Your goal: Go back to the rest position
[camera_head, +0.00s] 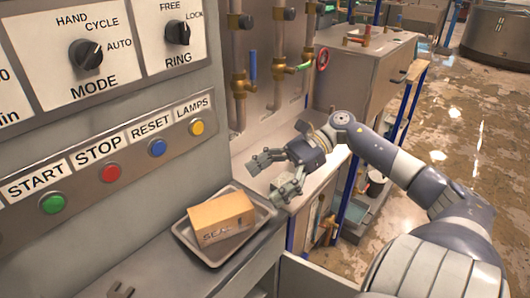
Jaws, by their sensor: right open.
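My right gripper (271,174) is open and empty. It is in the middle of the head view, above the light bench and just behind the metal tray. My right arm (385,160) comes in from the lower right and bends at a raised elbow. A cardboard box (221,217) with printing on its side sits in the metal tray (200,250). The gripper is apart from the box.
The control panel on the left has a MODE knob (86,54), a RING knob (177,33) and green, red, blue and yellow buttons. Brass valves and pipes (240,85) stand behind the gripper. A grey cabinet (352,75) stands farther back. Open floor (460,125) lies at right.

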